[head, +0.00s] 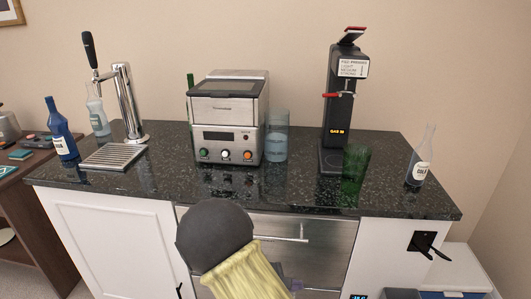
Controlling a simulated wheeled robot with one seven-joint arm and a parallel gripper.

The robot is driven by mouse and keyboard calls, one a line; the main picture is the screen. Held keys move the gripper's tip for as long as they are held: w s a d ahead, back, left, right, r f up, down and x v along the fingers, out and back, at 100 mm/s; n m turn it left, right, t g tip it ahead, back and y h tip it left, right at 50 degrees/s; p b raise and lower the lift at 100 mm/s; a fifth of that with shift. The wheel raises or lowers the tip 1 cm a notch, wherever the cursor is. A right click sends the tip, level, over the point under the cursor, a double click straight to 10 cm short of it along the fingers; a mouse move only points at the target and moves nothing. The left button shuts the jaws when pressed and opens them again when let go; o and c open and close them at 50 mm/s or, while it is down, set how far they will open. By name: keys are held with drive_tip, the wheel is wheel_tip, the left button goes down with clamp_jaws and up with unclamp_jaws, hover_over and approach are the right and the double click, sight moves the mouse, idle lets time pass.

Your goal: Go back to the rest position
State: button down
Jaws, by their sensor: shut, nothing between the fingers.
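My gripper is not in view in the head view; its fingers do not show. A dark grey rounded part with a pale yellow ribbed sleeve rises from the bottom edge, in front of the counter. It looks like part of my arm, and it hides some of the steel front. No object is seen held.
The black stone counter (276,196) carries a beer tap (127,104), a steel machine (225,118), a black dispenser (340,105), a green glass (355,165), a clear glass (276,137), a blue bottle (61,132) and a clear bottle (420,160). A brown side table (20,190) stands left.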

drive_tip(key=s+d+r+m+g+y, duration=0.1)
drive_tip(key=s+d+r+m+y, duration=0.4)
drive_tip(key=m, duration=0.4)
drive_tip(key=s+d+r+m+g+y, duration=0.1)
drive_tip(key=s+d+r+m+y, duration=0.1)
drive_tip(key=s+r+m+y, duration=0.55)
wheel_tip(320, 180, up, 19)
drive_tip(key=m+h+p, duration=0.2)
drive_tip(key=p, duration=1.8)
drive_tip(key=shift+d, duration=0.2)
drive_tip(key=shift+w+f, duration=0.1)
drive_tip(key=shift+w, duration=0.05)
